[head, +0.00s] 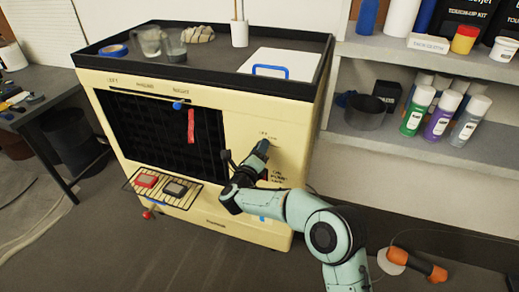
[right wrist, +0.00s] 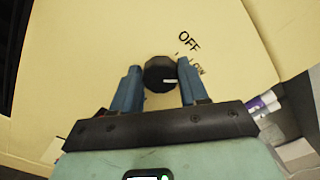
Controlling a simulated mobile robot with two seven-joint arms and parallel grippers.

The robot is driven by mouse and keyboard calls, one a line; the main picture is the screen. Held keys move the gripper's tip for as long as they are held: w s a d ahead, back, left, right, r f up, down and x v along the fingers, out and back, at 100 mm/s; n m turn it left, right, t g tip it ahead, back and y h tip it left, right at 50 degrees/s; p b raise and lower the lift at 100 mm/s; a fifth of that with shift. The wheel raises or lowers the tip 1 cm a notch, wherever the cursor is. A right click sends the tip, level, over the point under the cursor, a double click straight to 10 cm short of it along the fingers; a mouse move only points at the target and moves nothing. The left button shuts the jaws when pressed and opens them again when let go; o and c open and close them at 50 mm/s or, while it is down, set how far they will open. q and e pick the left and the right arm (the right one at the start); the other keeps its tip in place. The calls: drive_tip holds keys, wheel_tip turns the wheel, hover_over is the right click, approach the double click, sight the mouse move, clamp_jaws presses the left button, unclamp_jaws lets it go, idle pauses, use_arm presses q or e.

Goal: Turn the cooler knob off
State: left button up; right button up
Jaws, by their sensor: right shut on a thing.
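The cooler (head: 250,118) is a cream box with a dark front grille, standing in the middle of the head view. Its black round knob (right wrist: 158,72) sits between the two blue fingertips of my right gripper (right wrist: 159,80) in the right wrist view. The gripper is shut on the knob. In the head view my right gripper (head: 262,150) is at the right of the cooler's front and hides the knob. My left gripper is not in view.
The cooler's dark-rimmed top (head: 210,60) holds glass jugs, blue tape and a white board. A red strip (head: 191,126) hangs on the grille. Shelves (head: 400,145) with spray cans stand at right. An orange-and-black tool (head: 415,264) lies on the floor at right.

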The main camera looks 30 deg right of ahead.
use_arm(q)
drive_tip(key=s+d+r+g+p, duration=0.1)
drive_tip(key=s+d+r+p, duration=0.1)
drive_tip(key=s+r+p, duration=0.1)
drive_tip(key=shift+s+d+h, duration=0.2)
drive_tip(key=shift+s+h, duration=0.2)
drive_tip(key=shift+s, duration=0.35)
use_arm(e)
drive_tip(key=shift+f+n, duration=0.2)
drive_tip(key=shift+n, duration=4.5)
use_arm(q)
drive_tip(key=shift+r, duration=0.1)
use_arm(e)
drive_tip(key=o, duration=1.1)
drive_tip(key=shift+c, duration=0.2)
drive_tip(key=shift+a, duration=0.15)
